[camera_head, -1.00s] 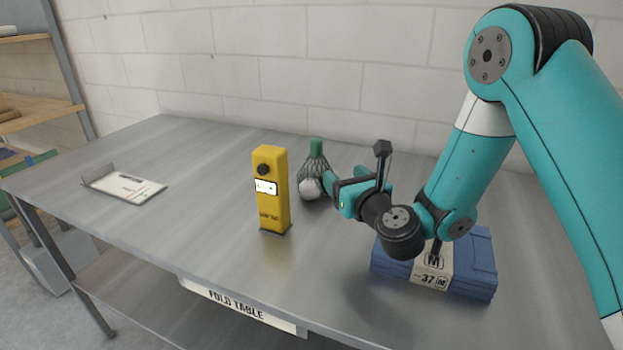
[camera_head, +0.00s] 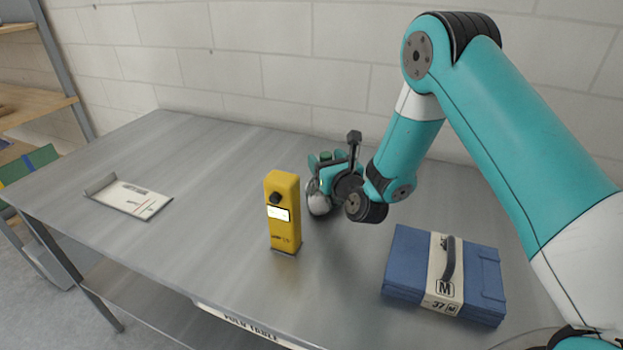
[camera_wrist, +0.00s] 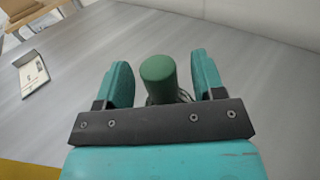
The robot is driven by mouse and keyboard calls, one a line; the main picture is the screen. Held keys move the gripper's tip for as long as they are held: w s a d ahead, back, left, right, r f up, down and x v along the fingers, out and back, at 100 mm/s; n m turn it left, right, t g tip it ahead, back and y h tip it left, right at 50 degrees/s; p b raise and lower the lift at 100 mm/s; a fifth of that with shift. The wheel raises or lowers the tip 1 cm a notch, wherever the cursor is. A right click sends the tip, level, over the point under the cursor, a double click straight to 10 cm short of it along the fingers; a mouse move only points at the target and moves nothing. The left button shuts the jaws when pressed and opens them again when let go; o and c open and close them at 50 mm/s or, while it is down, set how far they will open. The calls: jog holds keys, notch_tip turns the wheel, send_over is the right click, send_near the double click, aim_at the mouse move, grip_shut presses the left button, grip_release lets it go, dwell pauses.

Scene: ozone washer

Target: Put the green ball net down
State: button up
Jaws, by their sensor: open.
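The green ball net stands on the metal table, with its pale ball (camera_head: 319,204) showing below my gripper in the head view. Its green top (camera_wrist: 158,78) stands upright between my two fingers in the wrist view. My gripper (camera_wrist: 160,82) is open around the green top, with a gap on both sides. In the head view my gripper (camera_head: 322,170) covers most of the net. The lower part of the net is mostly hidden in the wrist view.
A yellow device (camera_head: 284,215) stands upright just left of my gripper. A white document tray (camera_head: 130,198) lies at the left. The table (camera_head: 190,165) is clear between tray and device.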

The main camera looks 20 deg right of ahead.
jog(key=shift+w+d+f, duration=0.15)
jog(key=shift+w+d, duration=0.1)
jog(key=shift+a, duration=0.3)
grip_shut()
jog(key=shift+r, duration=0.2)
